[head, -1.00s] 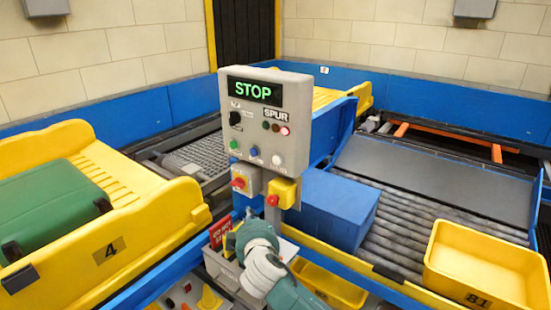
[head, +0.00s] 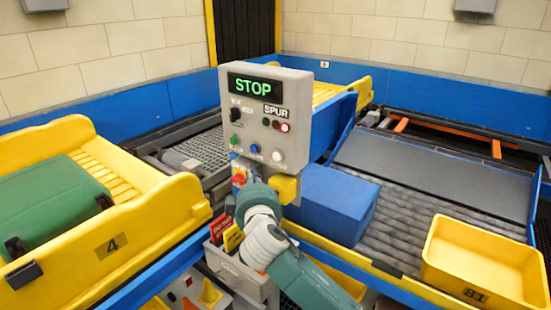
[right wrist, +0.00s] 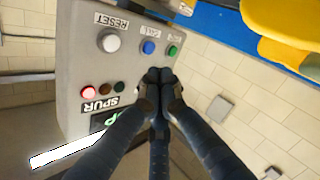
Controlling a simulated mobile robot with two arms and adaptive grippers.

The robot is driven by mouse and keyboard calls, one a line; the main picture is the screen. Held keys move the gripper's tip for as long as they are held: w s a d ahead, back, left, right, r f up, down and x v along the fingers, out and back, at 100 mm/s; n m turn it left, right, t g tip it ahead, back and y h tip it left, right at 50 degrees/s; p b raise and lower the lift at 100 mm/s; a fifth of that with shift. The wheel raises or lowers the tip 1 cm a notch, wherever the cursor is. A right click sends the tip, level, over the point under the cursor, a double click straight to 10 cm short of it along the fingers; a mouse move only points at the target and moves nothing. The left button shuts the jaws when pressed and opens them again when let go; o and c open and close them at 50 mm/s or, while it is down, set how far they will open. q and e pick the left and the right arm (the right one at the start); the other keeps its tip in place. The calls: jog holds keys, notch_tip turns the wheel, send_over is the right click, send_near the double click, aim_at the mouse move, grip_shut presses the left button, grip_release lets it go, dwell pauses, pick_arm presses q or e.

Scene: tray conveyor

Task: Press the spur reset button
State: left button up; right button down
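The grey control panel (head: 262,135) shows a green STOP display (head: 254,89) and the label SPUR. The white reset button (head: 278,157) sits low on its face, at the right; in the right wrist view the button (right wrist: 109,41) appears upside down under the word RESET. My right gripper (head: 255,183) is in front of the panel's lower part, below the buttons. In the right wrist view its fingertips (right wrist: 158,76) are together with nothing between them. They appear near the blue button (right wrist: 148,47), apart from the reset button. My left gripper is out of view.
A green button (right wrist: 172,51) is beside the blue one. A red lamp (right wrist: 88,90) is lit. A blue box (head: 335,205) and yellow tray (head: 480,265) are right; a green case (head: 50,210) is left.

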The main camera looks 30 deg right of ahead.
aim_at(277, 157)
jog(key=w+d, duration=0.3)
jog(key=d, duration=0.4)
jog(key=shift+w, duration=0.15)
dwell(1.3)
jog(key=shift+w+d, duration=0.15)
jog(key=shift+d, duration=0.25)
jog(key=shift+w+d, duration=0.2)
jog(key=shift+d, duration=0.25)
dwell(0.7)
jog(key=shift+a, duration=0.1)
jog(key=shift+s+a, duration=0.4)
jog(key=shift+a, duration=0.35)
